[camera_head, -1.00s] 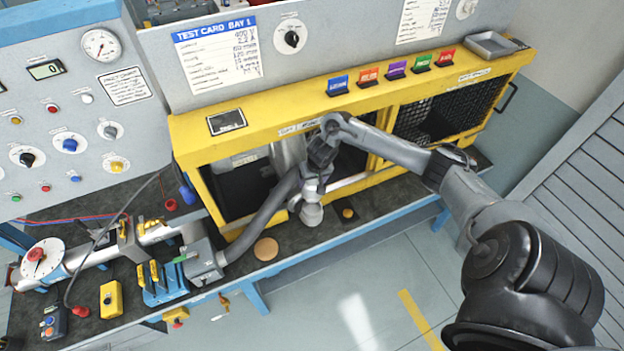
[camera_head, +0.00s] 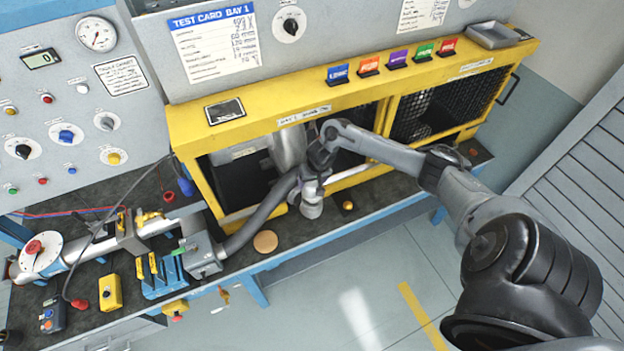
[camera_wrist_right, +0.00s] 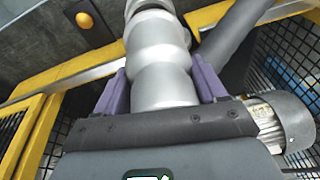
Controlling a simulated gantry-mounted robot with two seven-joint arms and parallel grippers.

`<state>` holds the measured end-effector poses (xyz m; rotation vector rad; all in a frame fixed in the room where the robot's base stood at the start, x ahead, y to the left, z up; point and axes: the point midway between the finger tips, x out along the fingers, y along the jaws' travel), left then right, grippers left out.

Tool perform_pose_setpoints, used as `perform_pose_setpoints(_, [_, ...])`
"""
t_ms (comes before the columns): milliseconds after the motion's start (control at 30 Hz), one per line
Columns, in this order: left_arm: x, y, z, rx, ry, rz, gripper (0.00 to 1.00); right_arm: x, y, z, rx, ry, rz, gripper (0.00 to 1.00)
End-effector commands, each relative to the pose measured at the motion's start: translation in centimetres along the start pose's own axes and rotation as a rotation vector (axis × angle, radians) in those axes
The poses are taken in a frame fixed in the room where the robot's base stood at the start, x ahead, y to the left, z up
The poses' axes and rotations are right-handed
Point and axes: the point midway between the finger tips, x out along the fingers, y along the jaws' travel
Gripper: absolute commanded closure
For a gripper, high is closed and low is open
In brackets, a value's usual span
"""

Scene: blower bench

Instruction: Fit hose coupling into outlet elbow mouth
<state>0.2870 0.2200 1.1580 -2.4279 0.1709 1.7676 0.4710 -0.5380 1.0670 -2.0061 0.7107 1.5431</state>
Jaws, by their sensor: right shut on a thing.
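My right gripper (camera_head: 312,186) is at the front of the yellow cage, in front of the silver blower housing (camera_head: 287,150). In the right wrist view its purple fingers (camera_wrist_right: 160,88) stand on both sides of a silver ringed pipe piece (camera_wrist_right: 162,55), shut on it. The piece's rounded end (camera_head: 311,208) points toward the bench front. A dark grey hose (camera_head: 258,217) runs up to the gripper and passes beside the piece in the wrist view (camera_wrist_right: 240,28). The hose end is hidden. I cannot tell whether the held piece is the coupling or the elbow. My left gripper is not in view.
The yellow cage (camera_head: 190,122) with mesh bays stands close behind the gripper. A grey box (camera_head: 204,256) sits at the hose's far end. An orange knob (camera_head: 347,205) and a tan disc (camera_head: 265,241) are on the dark bench near the gripper.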

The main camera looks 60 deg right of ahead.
Motion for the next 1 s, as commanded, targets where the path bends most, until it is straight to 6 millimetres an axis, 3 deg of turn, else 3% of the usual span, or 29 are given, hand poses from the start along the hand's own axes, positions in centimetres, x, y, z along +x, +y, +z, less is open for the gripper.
perform_pose_setpoints(1000, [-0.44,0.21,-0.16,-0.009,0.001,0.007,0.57,0.09,-0.07,0.00,-0.001,0.000,-0.001,0.93])
